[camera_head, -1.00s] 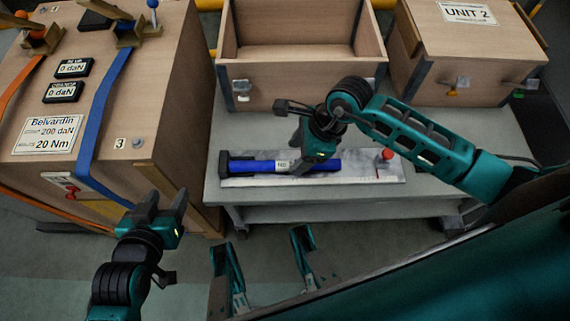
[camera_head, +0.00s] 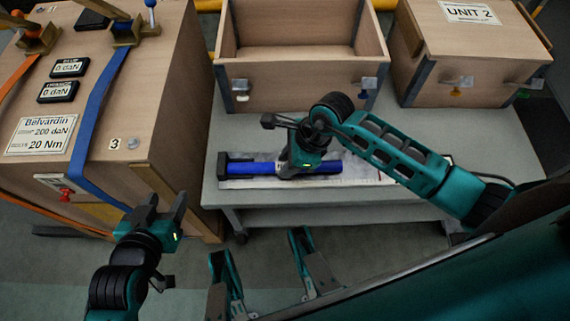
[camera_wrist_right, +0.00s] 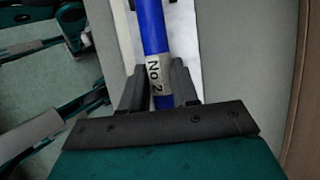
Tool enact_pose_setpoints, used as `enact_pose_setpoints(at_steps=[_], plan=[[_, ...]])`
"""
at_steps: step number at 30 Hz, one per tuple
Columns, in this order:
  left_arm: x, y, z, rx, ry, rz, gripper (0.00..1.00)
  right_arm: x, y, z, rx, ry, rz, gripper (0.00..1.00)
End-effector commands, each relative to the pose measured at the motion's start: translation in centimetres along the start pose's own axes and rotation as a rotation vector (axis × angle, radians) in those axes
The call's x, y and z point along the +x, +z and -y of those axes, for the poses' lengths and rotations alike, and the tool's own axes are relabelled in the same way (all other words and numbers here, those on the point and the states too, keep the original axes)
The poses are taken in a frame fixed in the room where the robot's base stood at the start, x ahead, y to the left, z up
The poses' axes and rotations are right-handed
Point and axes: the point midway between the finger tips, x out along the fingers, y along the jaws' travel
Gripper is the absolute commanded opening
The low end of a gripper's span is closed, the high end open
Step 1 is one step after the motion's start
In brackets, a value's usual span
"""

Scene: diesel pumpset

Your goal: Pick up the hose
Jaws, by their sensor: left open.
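The blue hose (camera_head: 327,167) lies along a pale board (camera_head: 365,172) on the grey bench, with its left end at a black block. My right gripper (camera_head: 300,167) is down over the middle of the hose. In the right wrist view the hose (camera_wrist_right: 152,35) passes between the two fingers of this gripper (camera_wrist_right: 158,88), with its "No 2" label between them. I cannot tell whether the fingers press on it. My left gripper (camera_head: 166,208) is open and empty, beside the lower corner of the wooden crate with straps, away from the hose.
The strapped wooden crate (camera_head: 150,90) stands at the left. An open wooden box (camera_head: 300,85) and a closed crate marked UNIT 2 (camera_head: 470,50) stand behind the hose on the bench (camera_head: 490,135).

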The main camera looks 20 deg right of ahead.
Motion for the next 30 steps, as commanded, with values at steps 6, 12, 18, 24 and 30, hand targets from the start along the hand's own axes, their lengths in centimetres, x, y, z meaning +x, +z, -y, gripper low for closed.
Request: enact_pose_setpoints(at_steps=[6,12,18,24,30], plan=[[0.0,0.0,0.0,0.001,0.000,-0.001,0.54,0.0,0.0,0.0,0.000,0.000,0.000,0.08],[0.0,0.0,0.0,0.001,0.001,-0.001,0.54,0.0,0.0,0.0,0.000,-0.001,0.000,0.00],[-0.1,-0.1,0.0,0.001,0.001,-0.002,0.54,-0.2,0.1,0.0,-0.001,-0.001,0.000,0.00],[-0.4,-0.6,0.0,0.001,-0.001,-0.006,0.54,-1.6,0.6,0.1,-0.001,-0.002,0.000,0.00],[-1.1,-1.0,0.0,0.000,-0.004,0.002,0.54,-5.1,2.1,0.1,-0.004,-0.005,0.001,0.00]])
